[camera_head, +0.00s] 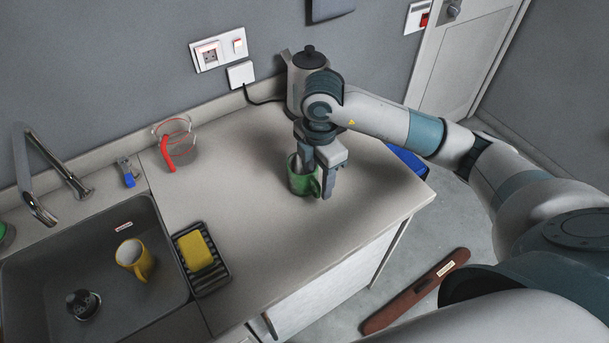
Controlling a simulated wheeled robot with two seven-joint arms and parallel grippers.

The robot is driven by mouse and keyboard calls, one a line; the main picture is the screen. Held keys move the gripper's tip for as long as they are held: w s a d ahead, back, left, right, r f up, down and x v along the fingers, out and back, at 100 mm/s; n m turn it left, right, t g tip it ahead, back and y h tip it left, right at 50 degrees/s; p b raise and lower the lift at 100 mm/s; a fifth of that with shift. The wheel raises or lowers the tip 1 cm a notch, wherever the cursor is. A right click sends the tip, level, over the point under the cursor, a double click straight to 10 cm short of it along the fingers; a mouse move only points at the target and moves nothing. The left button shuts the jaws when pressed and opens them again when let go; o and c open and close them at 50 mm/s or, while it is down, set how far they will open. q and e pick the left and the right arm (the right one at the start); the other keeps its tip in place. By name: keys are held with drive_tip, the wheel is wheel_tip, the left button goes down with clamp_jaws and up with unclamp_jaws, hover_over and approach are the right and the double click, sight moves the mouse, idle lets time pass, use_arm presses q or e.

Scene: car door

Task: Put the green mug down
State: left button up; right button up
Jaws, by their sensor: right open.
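The green mug (299,183) stands upright on the grey countertop (270,229), toward its right part. Its handle is on the right side, close to my fingers. My right gripper (318,184) reaches down from above with its jaws open. One finger is at the mug's near rim or inside its mouth, and the other is outside, to the right of the handle. I cannot tell whether the fingers touch the mug. My left gripper is not in view.
A kettle (294,84) stands behind my right gripper by the wall. A clear jug with a red handle (168,153) is at the back left. A sink (50,262) holds a yellow mug (135,259). A yellow sponge (196,251) lies on a black rack. The counter's front middle is clear.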

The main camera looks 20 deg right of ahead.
drive_tip(key=shift+f+p, duration=0.3)
drive_tip(key=shift+p, duration=0.05)
wheel_tip(320, 180, down, 2)
drive_tip(key=shift+d+f+p, duration=0.1)
drive_tip(key=shift+p, duration=0.4)
drive_tip(key=shift+f, duration=0.6)
clamp_jaws()
